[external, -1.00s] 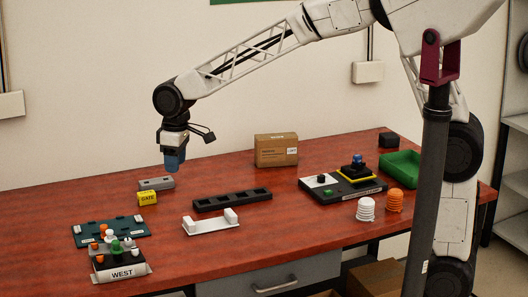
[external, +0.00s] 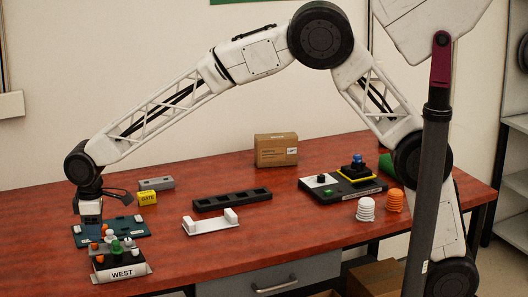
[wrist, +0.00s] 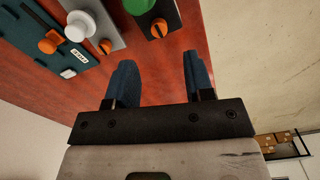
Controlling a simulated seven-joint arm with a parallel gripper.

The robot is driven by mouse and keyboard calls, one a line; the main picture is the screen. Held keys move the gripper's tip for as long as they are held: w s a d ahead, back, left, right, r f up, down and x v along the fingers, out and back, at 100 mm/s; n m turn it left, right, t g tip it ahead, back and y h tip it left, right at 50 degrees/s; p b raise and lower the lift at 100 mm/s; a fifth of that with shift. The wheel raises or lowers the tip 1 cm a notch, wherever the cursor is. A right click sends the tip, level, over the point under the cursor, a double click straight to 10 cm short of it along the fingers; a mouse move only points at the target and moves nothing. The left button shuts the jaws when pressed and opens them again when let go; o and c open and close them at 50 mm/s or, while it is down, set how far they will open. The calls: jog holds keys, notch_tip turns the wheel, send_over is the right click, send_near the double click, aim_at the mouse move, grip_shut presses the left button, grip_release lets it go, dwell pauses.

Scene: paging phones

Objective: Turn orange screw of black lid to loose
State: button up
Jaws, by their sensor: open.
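In the wrist view, the black lid (wrist: 176,22) bears a green knob (wrist: 138,4) and a slotted orange screw (wrist: 159,28). The black lid also shows in the external view (external: 122,262), on the block marked WEST (external: 122,273). My gripper (wrist: 157,64) is open and empty, with its blue fingers apart. In the wrist view, the orange screw lies just beyond the gap between the fingertips. In the external view, my gripper (external: 88,222) is over the left end of the teal board, behind the WEST block. Its fingertips are hard to make out there.
Beside the black lid is a grey strip (wrist: 88,18) with a white knob and another orange screw (wrist: 105,46). The teal board (external: 135,229) adjoins it. A yellow GATE block (external: 147,198), white bracket (external: 211,224) and black slotted rack (external: 232,200) stand to the right.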

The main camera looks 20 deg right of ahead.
aim_at(92, 260)
jog(key=shift+f, duration=3.9)
jog(key=shift+c, duration=0.5)
grip_shut()
